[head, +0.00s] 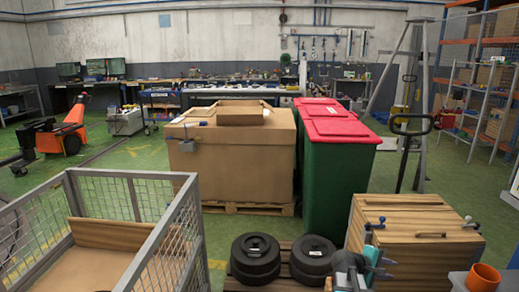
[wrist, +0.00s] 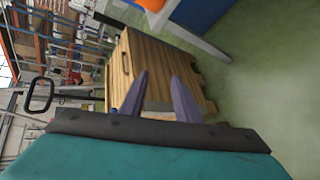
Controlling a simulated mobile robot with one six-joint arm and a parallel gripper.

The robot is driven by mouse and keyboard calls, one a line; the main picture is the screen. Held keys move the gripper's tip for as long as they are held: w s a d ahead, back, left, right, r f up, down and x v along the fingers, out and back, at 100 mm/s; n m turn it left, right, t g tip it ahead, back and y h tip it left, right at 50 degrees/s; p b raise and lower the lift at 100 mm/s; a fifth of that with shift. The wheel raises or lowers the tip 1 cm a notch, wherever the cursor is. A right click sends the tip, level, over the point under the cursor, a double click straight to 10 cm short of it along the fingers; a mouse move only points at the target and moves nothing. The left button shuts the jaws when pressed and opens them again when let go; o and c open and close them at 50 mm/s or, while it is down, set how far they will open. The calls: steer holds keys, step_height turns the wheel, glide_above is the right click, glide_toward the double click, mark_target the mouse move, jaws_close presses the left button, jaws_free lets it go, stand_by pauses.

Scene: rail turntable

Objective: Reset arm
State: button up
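My gripper shows in the wrist view (wrist: 160,82) with its two grey-purple fingers apart and nothing between them. A teal part of my arm fills the bottom of that view. In the head view my arm is at the bottom right, low in front of a wooden box (head: 420,255). The box also shows beyond the fingers in the wrist view (wrist: 150,70). I cannot tell the exact gap between the fingertips and the box.
Black round weights (head: 255,258) stand left of my arm. An orange pot (head: 482,278) is at the lower right. A green bin (head: 335,185) with a red lid and a large cardboard box (head: 235,165) stand behind. A mesh cage (head: 160,240) is at left. Green floor (head: 110,165) is open farther left.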

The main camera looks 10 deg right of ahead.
steer(key=s+a+f+n+g+y+p, duration=0.1)
steer(key=s+a+f+y, duration=0.3)
steer(key=a+f, duration=0.75)
steer(key=s+a+f+g+y+p, duration=0.1)
steer(key=s+a+f, duration=0.4)
steer(key=a+f, duration=0.7)
steer(key=s+a+f+m+g+y, duration=0.1)
steer(key=s+a+f+m+y, duration=0.1)
steer(key=s+a, duration=0.4)
steer(key=s+a+f+m+g+y+p, duration=0.1)
steer(key=s+a+f+m+g+y, duration=0.1)
steer(key=s+a+f, duration=0.3)
steer(key=s+a+f+m+g+y, duration=0.2)
steer(key=s+a+f+y, duration=0.1)
steer(key=s+a, duration=0.5)
steer(key=shift+s+f, duration=0.5)
steer(key=shift+s, duration=0.45)
